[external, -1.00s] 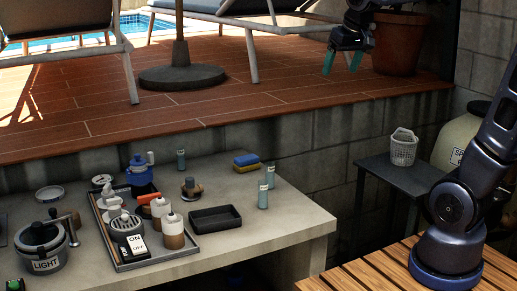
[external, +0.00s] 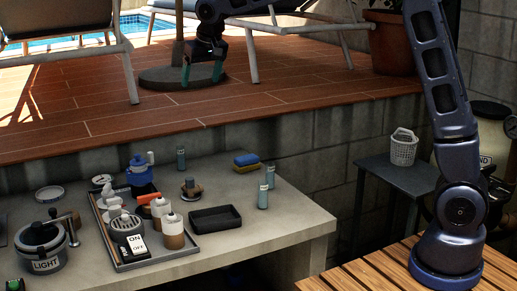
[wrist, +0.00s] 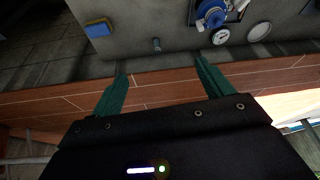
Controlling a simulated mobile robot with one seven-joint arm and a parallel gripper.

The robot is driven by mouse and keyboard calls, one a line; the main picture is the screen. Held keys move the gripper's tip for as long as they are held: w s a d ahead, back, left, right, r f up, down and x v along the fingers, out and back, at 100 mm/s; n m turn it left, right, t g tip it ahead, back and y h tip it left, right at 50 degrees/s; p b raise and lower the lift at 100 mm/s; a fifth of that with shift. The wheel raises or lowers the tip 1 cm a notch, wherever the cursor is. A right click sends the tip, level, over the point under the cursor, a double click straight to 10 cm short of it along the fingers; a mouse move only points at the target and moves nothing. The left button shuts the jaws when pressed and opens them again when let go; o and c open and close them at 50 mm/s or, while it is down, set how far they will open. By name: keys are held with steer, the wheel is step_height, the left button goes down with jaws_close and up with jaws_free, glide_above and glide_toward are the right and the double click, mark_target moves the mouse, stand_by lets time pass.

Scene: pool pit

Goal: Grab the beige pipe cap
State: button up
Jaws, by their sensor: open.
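I cannot make out for certain which thing is the beige pipe cap. A pale round disc (external: 49,193) lies on the grey counter's left part; it also shows in the wrist view (wrist: 259,32). A smaller pale round piece (external: 102,179) is at the back end of the grey tray (external: 152,262), and it shows in the wrist view (wrist: 221,36). My gripper (external: 202,73) is open and empty, with teal fingers pointing down, above the wooden deck behind the counter. In the wrist view my gripper (wrist: 161,72) has nothing between its fingers.
The tray holds a blue valve (external: 139,174), white-topped bottles and an ON/OFF switch (external: 136,243). The raised deck edge (external: 250,113) runs behind the counter.

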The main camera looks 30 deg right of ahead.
steer(key=w+a+f, duration=0.1)
steer(key=a+f, duration=0.4)
steer(key=a, duration=0.6)
steer(key=a+f, duration=0.6)
steer(key=a, duration=0.6)
steer(key=s+a+f+n, duration=0.1)
steer(key=s+a+f, duration=0.2)
steer(key=a+f, duration=0.45)
steer(key=s+a+f, duration=0.3)
steer(key=a+f, duration=0.2)
steer(key=a, duration=0.6)
steer(key=x, duration=1)
steer(key=shift+f, duration=0.25)
steer(key=c, duration=1.1)
steer(key=shift+o, duration=0.2)
